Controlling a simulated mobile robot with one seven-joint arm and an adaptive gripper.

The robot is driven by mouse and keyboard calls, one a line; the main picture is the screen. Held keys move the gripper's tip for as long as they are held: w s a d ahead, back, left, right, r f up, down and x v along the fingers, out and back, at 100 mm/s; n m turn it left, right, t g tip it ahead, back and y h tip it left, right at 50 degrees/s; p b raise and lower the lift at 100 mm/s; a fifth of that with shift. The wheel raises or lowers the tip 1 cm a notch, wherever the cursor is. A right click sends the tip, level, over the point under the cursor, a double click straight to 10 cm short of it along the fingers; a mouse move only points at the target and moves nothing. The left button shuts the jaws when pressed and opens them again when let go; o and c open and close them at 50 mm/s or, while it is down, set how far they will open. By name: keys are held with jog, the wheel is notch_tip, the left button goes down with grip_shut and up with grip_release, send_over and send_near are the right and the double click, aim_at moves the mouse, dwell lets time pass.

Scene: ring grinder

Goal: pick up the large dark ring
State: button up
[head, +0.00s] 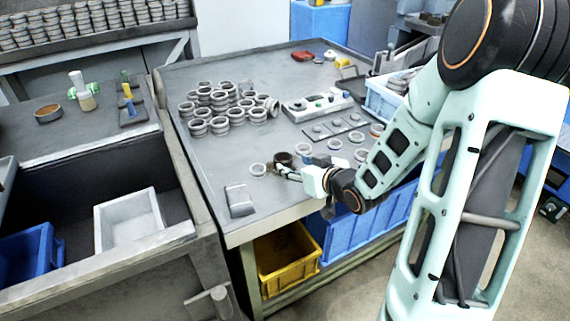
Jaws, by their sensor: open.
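A dark brown ring (284,159) lies on the grey worktable (222,178), near the middle of the head view. My gripper (281,171) is low over the table, just on the near side of this ring. Its jaws are open, with the fingertips close to the ring's near edge. They are small in this view, so I cannot tell whether they touch the ring or reach around it. Part of the ring's near side is hidden by the fingers.
A pale ring (258,170) lies just left of my gripper, and several others lie to the right. Stacked grey rings (221,97) stand farther back. A control box (317,105) sits behind. A grey block (239,200) lies near the front edge. Bare tabletop lies left.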

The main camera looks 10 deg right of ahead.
aim_at(279, 158)
jog(key=b+x, duration=0.2)
jog(key=x, duration=0.4)
jog(key=shift+w+f, duration=0.25)
jog(key=shift+w, duration=0.05)
jog(key=shift+r, duration=0.1)
jog(key=c, duration=1.1)
